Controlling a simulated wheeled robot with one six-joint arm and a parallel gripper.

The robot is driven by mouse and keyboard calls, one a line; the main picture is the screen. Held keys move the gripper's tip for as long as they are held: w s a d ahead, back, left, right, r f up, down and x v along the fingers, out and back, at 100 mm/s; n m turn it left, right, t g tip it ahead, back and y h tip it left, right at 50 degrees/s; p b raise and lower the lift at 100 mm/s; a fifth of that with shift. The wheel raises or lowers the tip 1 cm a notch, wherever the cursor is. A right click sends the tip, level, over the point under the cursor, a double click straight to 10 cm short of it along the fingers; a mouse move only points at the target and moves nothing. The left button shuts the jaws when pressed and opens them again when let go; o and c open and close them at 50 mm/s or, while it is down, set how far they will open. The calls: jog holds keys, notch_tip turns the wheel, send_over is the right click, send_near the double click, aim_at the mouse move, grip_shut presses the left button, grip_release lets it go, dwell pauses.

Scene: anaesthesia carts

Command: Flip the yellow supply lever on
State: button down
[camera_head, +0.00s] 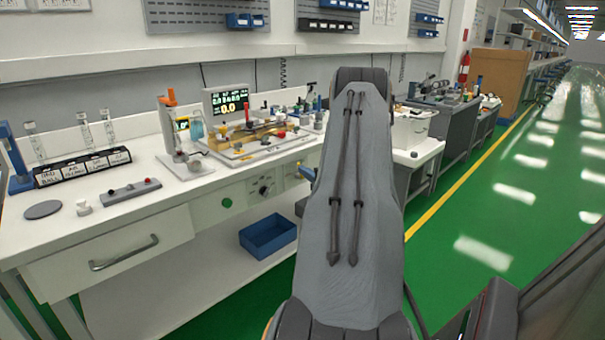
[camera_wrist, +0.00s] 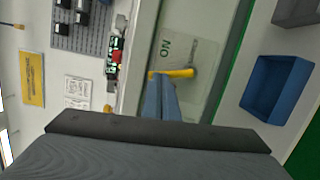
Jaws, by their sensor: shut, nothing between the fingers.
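The yellow supply lever (camera_wrist: 178,73) shows in the wrist view on the pale front panel of the bench. Its rounded end is at the right and its handle reaches left. A green "ON" marking (camera_wrist: 165,47) is on the panel beside it. My gripper (camera_wrist: 160,80) is shut, its blue fingers together and empty, with the tips right at the handle's left part. I cannot tell whether they touch it. In the head view, a small yellow bit of the lever (camera_head: 298,173) shows just left of my blue fingertips (camera_head: 307,173); my arm hides the rest.
A blue bin (camera_head: 268,237) sits on the shelf below the panel and also shows in the wrist view (camera_wrist: 278,90). A black knob (camera_head: 265,187) and a green button (camera_head: 227,203) are on the panel to the left. The bench top (camera_head: 150,172) carries instruments.

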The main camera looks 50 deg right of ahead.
jog(key=w+a+f+v, duration=0.1)
jog(key=a+v, duration=0.1)
jog(key=v, duration=1)
jog(key=shift+s+a, duration=0.35)
jog(key=shift+s, duration=0.1)
jog(key=shift+f, duration=0.15)
